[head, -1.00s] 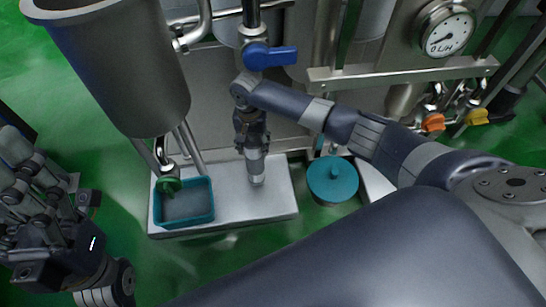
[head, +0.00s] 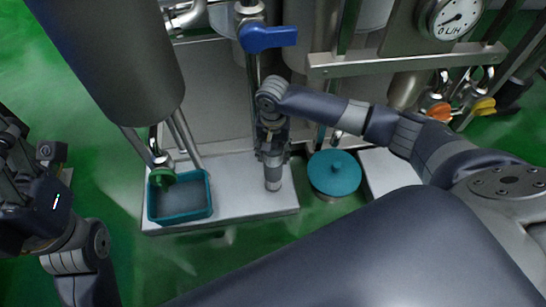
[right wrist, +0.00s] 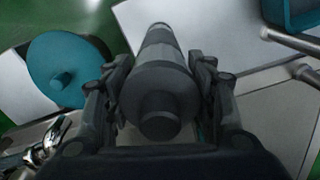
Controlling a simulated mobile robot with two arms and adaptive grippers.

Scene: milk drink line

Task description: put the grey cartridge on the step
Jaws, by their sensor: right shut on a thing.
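The grey cartridge (head: 273,178) is upright in my right gripper (head: 272,150), seen in the head view over the right part of the pale step (head: 240,200). Whether its lower end touches the step I cannot tell. In the right wrist view the cartridge (right wrist: 160,80) lies between the two fingers of my right gripper (right wrist: 160,100), which is shut on it. My left gripper (head: 30,185) is at the left edge of the head view, away from the step; its fingertips are not clear.
A round teal lid (head: 334,172) is right of the step. A grey tank (head: 110,60) and a blue-handled valve (head: 268,37) are above. The middle of the step is bare.

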